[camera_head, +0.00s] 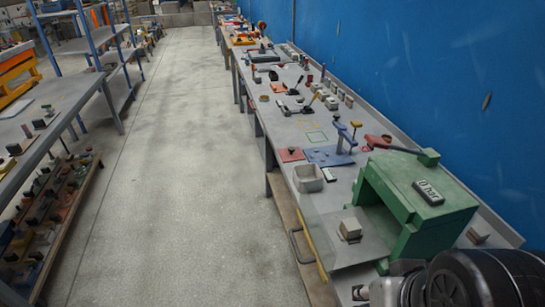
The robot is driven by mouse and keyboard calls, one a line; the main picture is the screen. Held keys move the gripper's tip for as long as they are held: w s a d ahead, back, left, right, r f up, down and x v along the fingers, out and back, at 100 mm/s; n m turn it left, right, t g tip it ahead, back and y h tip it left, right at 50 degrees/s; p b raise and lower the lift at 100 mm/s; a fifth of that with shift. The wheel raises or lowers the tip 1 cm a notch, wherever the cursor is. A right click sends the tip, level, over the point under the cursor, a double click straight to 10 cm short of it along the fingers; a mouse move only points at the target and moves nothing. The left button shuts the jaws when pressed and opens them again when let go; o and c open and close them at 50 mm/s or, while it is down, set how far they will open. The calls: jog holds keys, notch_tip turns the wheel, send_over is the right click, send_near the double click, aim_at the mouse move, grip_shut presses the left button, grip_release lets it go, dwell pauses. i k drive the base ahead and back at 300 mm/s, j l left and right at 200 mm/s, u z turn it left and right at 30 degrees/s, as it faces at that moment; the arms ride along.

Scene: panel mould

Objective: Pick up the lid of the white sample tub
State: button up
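A pale, square, open-topped tub (308,178) stands near the front edge of the right-hand bench. It looks like the white sample tub. I cannot make out a separate lid for certain. A small pale block (350,228) with a dark base sits at the open front of a green box-like housing (418,195); I cannot tell what it is. Part of my arm, dark and grey, fills the bottom right corner. My gripper's fingers do not show.
The long grey bench runs along a blue wall (400,65). A blue plate (328,156) with upright posts, a red plate (291,155) and many small tools lie beyond the tub. A yellow-edged clear panel (316,240) fronts the housing. The concrete aisle (175,170) is clear.

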aim_at(290, 154)
jog(key=i+j, duration=0.15)
jog(key=j, duration=0.2)
jog(key=i+j+z, duration=0.15)
jog(key=j, duration=0.2)
jog(key=i+j, duration=0.2)
jog(key=j, duration=0.2)
jog(key=i+j+z, duration=0.1)
jog(key=j, duration=0.25)
jog(key=i+j+z, duration=0.1)
jog(key=j, duration=0.3)
jog(key=i+j, duration=0.2)
jog(key=j, duration=0.2)
jog(key=i+j+z, duration=0.1)
jog(key=j, duration=0.3)
jog(key=i+z, duration=0.25)
jog(key=i, duration=1.25)
jog(key=j, duration=0.1)
